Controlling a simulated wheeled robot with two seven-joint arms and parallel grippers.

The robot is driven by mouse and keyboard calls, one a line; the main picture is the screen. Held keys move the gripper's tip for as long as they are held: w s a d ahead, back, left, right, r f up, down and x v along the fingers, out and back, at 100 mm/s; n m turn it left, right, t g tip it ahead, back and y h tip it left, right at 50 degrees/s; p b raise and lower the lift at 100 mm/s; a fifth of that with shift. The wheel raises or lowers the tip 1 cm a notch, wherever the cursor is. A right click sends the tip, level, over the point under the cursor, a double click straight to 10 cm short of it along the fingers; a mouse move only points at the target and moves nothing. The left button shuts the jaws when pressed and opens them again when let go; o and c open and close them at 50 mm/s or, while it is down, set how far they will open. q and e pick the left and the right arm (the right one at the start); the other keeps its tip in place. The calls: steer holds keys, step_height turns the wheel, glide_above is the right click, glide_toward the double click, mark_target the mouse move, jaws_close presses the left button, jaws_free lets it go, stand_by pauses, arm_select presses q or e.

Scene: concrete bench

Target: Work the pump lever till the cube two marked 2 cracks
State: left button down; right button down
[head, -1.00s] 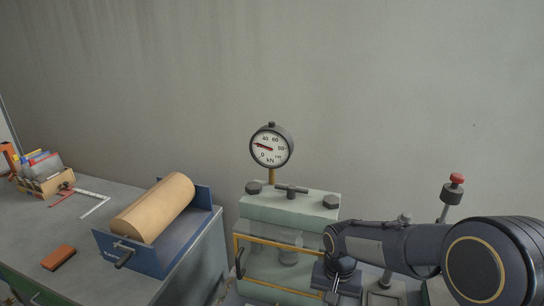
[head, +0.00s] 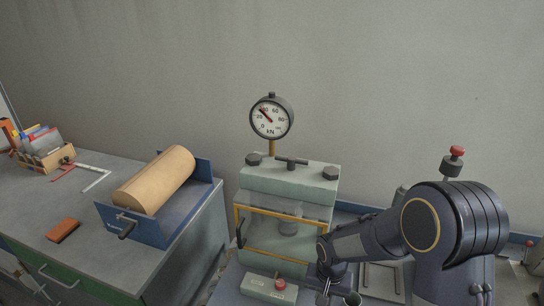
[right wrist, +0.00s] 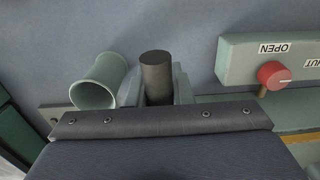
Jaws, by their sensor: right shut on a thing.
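The pale green press (head: 288,180) stands in the middle of the head view with a clear, yellow-framed guard (head: 240,220) at its front. A grey round ram shows behind the guard. I cannot make out the cube marked 2. The gauge (head: 271,117) on top has its needle pointing up and left, between the 20 and 40 marks. My right gripper (head: 325,291) is low at the press's front right. In the right wrist view its jaws are shut on a dark round bar (right wrist: 157,75), which appears to be the pump lever's grip. My left gripper is not in view.
A red valve knob (right wrist: 274,75) sits on a block marked OPEN and SHUT, near the gripper. A pale green tube (right wrist: 98,83) lies beside the bar.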

steer(key=shift+s+f, duration=0.1)
steer(key=shift+f, duration=0.15)
steer(key=w+r, duration=0.1)
steer(key=r, duration=0.5)
steer(key=w+r, duration=0.1)
steer(key=r, duration=0.2)
steer(key=shift+w+d+r, duration=0.15)
steer(key=shift+w+d, duration=0.2)
steer(key=c, duration=1.2)
jaws_free()
step_height(320, 180, up, 15)
steer(key=p, duration=0.5)
steer(key=shift+p, duration=0.35)
